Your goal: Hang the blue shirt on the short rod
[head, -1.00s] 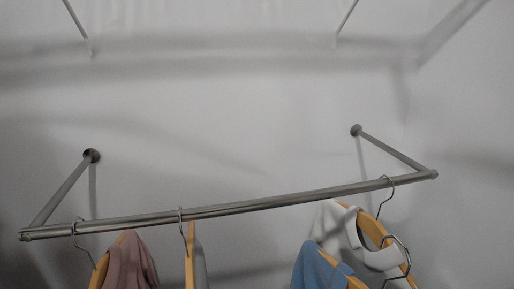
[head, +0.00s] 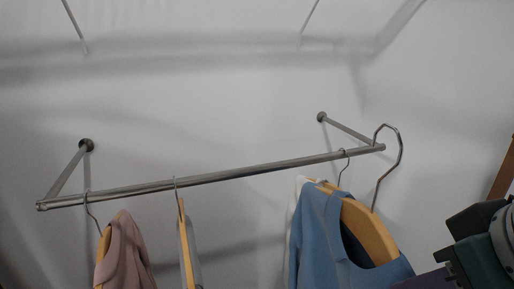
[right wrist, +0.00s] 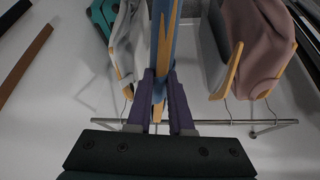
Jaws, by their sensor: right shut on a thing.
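The blue shirt (head: 318,235) hangs on a wooden hanger (head: 370,232) at the right of the head view. Its metal hook (head: 398,155) rises above the right end of the short rod (head: 240,174); I cannot tell whether they touch. My right gripper (head: 437,272) is at the lower right, beside the shirt. In the right wrist view its purple fingers (right wrist: 161,88) are shut on the blue shirt's hanger, with blue cloth (right wrist: 174,40) along it. My left gripper is in neither view.
A pink garment (head: 125,250) and a grey garment (head: 194,250) hang on the rod's left half. A white garment (head: 297,195) hangs near its right end, partly behind the blue shirt. Two brackets join the rod to the wall. The rod's middle is free.

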